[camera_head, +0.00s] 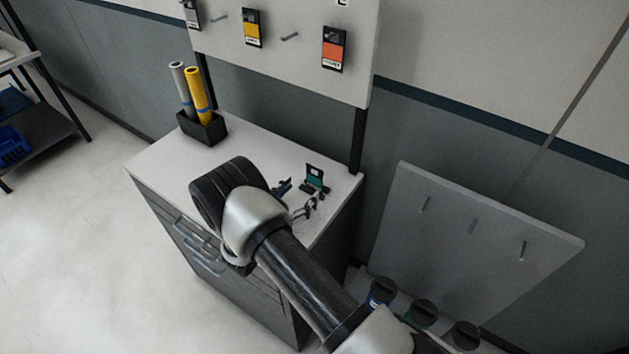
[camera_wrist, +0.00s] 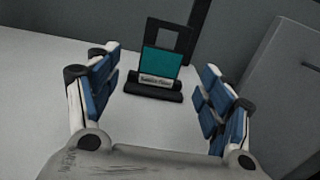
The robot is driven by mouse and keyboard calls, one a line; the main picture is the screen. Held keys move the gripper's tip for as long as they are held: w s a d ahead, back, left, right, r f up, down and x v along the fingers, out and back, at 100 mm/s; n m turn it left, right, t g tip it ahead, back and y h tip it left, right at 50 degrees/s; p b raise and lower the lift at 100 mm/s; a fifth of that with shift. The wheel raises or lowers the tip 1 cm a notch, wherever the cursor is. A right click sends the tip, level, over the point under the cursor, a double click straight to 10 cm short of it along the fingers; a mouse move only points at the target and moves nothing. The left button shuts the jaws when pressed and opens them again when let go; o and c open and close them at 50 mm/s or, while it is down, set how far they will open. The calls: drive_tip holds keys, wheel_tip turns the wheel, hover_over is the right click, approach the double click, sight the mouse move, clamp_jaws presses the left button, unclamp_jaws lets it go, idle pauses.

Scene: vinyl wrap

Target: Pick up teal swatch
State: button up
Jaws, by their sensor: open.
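The teal swatch (camera_wrist: 160,64) is a teal panel with a white label strip in a black frame with a hole at its top. It stands upright in a black base (camera_wrist: 153,92) on the cabinet top. It also shows small near the right back of the cabinet in the head view (camera_head: 315,176). My gripper (camera_wrist: 157,90) is open in the wrist view, with its blue-padded fingers apart to the left and right. The swatch stands between and beyond them, and nothing is held. In the head view my gripper (camera_head: 298,199) is just in front of the swatch, partly hidden by my arm.
A black holder (camera_head: 203,130) with yellow and white rolls stands at the cabinet's back left. A board (camera_head: 290,75) with pegs and yellow and orange swatches rises behind. A grey panel (camera_head: 470,235) leans at right near several dark canisters. The cabinet top (camera_head: 165,165) is clear at left.

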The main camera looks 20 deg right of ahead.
sight(314, 177)
drive_tip(key=x, duration=0.7)
drive_tip(key=shift+d+r+b, duration=0.25)
drive_tip(key=shift+d+b, duration=0.05)
drive_tip(key=shift+b, duration=0.1)
drive_tip(key=c, duration=1)
